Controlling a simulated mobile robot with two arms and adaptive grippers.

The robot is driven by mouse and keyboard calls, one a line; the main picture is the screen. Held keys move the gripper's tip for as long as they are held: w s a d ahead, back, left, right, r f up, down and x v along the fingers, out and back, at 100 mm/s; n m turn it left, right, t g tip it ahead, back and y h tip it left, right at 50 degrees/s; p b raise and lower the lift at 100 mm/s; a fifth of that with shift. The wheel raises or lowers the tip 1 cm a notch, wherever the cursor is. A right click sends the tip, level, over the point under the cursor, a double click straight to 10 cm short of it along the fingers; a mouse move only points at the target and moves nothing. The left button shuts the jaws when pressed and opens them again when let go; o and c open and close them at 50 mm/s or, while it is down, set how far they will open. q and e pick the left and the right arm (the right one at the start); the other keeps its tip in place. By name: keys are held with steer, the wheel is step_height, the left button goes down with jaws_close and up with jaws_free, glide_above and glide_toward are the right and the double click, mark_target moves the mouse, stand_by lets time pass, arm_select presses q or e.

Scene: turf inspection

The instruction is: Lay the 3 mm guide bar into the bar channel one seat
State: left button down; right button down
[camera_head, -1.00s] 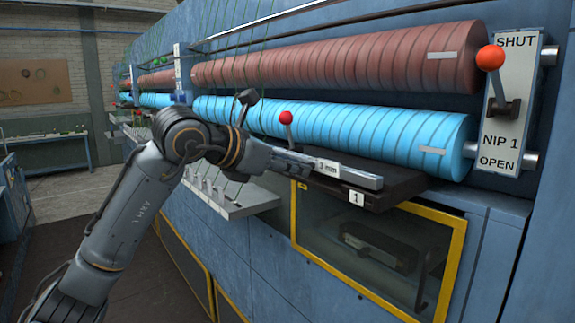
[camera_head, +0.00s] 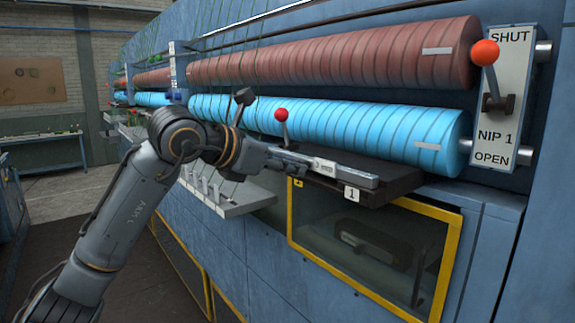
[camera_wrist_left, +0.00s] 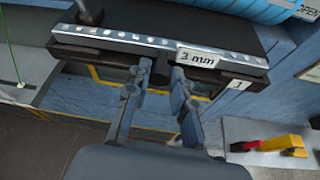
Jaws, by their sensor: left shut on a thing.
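The guide bar (camera_head: 350,174) is a long, pale metal bar with a row of light marks and a "3 mm" tag. It also shows in the wrist view (camera_wrist_left: 110,35). My left gripper (camera_wrist_left: 162,68) is shut on it from the front, near the tag. The bar lies along the front of the dark block marked 1 (camera_head: 395,187), which also shows in the wrist view (camera_wrist_left: 235,45). It is at or just over the block's top. I cannot tell whether it rests in the channel, which the bar and fingers hide. My right gripper is in neither view.
A red-knobbed lever (camera_head: 282,117) stands behind the bar. Blue (camera_head: 330,122) and red (camera_head: 340,60) rollers run above. The NIP 1 lever (camera_head: 486,54) is at the right. A pale ledge (camera_head: 225,198) with hooks lies left of the block. A yellow-framed window is below.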

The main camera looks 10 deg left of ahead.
arm_select(q)
steer(key=shift+f+b, duration=0.6)
steer(key=shift+f, duration=0.05)
steer(key=c, duration=1.1)
jaws_free()
steer(key=shift+o, duration=0.2)
steer(key=v, duration=1.2)
